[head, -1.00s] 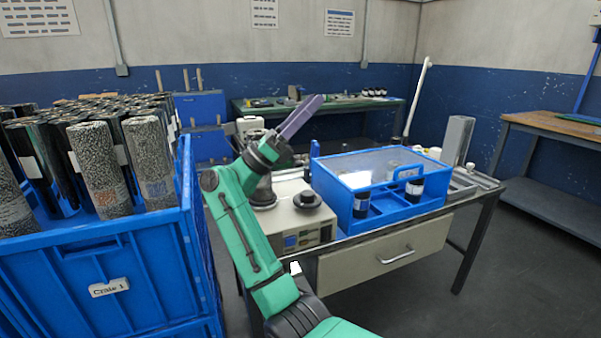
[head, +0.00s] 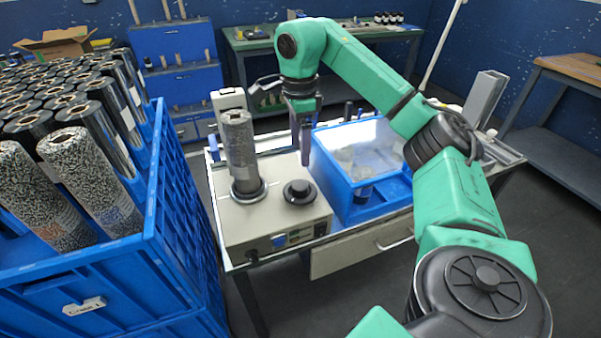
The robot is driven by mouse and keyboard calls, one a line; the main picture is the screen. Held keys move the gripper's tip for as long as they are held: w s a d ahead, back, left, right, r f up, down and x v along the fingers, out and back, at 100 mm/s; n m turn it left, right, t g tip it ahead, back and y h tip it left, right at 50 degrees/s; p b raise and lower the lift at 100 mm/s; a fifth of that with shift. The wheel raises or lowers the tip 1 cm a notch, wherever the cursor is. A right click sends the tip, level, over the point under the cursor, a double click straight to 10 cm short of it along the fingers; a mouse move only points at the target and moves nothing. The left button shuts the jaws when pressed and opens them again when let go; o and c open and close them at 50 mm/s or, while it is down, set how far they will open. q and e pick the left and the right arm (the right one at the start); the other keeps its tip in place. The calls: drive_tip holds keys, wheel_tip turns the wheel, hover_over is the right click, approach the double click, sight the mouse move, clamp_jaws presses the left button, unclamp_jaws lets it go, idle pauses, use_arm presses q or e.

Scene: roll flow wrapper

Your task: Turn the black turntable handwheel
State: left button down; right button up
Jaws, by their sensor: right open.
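The black handwheel (head: 299,190) is a round knob on the right side of the top of a beige wrapping machine (head: 275,222). Left of it, a grey speckled roll (head: 239,150) stands upright on the black turntable (head: 248,190). My right gripper (head: 302,145) is open and points down above and slightly behind the handwheel, apart from it as far as I can see. Its fingers are dark and seen nearly edge-on, so the gap between them is hard to make out. My left gripper is out of view.
A blue box with a clear lid (head: 345,190) stands close to the right of the machine on the same table. A blue crate (head: 130,265) full of rolls stands at the left. A green bench (head: 330,42) and blue cabinets are behind.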

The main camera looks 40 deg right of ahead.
drive_tip(key=b, duration=0.2)
hover_over(300, 185)
wheel_tip(300, 185, down, 4)
drive_tip(key=shift+s+a+f, duration=0.1)
drive_tip(key=shift+a, duration=0.05)
use_arm(q)
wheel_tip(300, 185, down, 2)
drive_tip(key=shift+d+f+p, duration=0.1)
drive_tip(key=shift+p, duration=0.45)
use_arm(e)
drive_tip(key=f, duration=0.7)
drive_tip(key=shift+d+f, duration=0.2)
drive_tip(key=shift+f, duration=0.1)
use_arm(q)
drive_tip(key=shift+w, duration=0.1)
use_arm(e)
clamp_jaws()
